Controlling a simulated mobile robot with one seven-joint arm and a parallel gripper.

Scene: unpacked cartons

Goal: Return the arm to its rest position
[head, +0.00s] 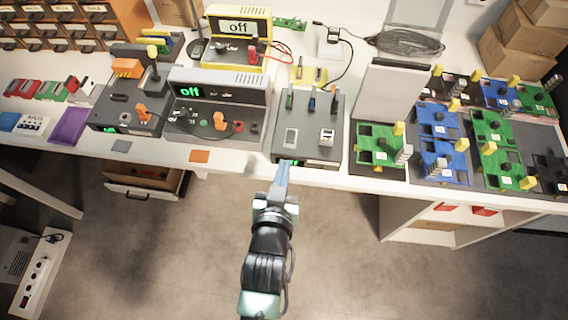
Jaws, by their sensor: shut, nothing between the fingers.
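My gripper (284,166) is at the upper end of my arm, in the middle of the head view. Its narrow blue-grey fingers are together with nothing between them. The fingertips appear at the front edge of the white workbench (232,168), just in front of a grey device box (309,150) with several levers and sockets on it. From this view I cannot tell whether the fingers touch the bench edge. The rest of my arm reaches down over the open floor.
Grey instruments (218,93) stand left of my gripper. Green and blue circuit boards (380,146) lie at right. A drawer (146,187) stands open under the bench at left. A shelf unit (440,228) is under the bench at right. The floor (180,265) before the bench is clear.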

